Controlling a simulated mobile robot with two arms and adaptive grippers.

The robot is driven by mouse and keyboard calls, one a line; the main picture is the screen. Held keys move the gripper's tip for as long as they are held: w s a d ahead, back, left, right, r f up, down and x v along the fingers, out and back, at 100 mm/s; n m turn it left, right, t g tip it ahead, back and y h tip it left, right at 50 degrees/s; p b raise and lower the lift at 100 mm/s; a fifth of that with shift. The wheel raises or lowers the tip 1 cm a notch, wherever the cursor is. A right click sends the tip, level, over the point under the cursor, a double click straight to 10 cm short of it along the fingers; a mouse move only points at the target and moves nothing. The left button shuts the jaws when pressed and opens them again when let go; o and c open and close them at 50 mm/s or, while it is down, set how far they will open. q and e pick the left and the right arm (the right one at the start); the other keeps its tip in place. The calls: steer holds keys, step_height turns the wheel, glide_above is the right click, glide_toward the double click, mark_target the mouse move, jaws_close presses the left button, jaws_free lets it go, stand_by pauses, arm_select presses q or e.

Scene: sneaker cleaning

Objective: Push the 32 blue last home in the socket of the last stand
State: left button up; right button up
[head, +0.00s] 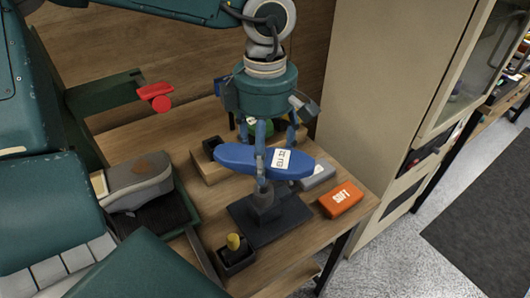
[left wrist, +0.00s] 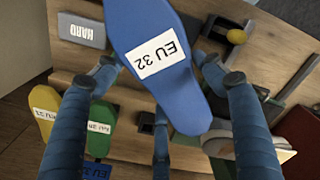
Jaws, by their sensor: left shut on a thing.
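The blue last (head: 235,155) with a white EU 32 label lies roughly level above the dark last stand (head: 270,218) in the head view. The stand's short post (head: 265,200) rises beneath it. My left gripper (head: 272,160) comes down from above and is shut on the last, with fingers on both sides. In the left wrist view the last (left wrist: 190,90) lies between the blue fingers, label facing the camera. The socket is hidden under the last, so I cannot tell how deep it sits. My right gripper is not in view.
An orange SOFT block (head: 342,201) and a grey HARD block (head: 318,176) lie right of the stand. A black holder (head: 238,262) with a yellow knob stands in front. A grey sneaker (head: 138,180) is at left. Yellow (left wrist: 45,110) and green (left wrist: 101,130) lasts lie nearby.

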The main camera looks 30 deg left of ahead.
arm_select(q)
steer(key=shift+b, duration=0.65)
stand_by(1.2)
steer(key=shift+f+b, duration=0.3)
steer(key=shift+b, duration=0.05)
steer(key=shift+f, duration=0.25)
steer(key=shift+a+f+b, duration=0.15)
steer(key=shift+f+b, duration=0.05)
steer(key=shift+b, duration=0.2)
steer(key=shift+f+b, duration=0.5)
steer(key=shift+f, duration=0.2)
steer(key=shift+f+b, duration=0.25)
steer(key=shift+b, duration=0.2)
steer(key=shift+f+b, duration=0.65)
steer(key=o, duration=1.6)
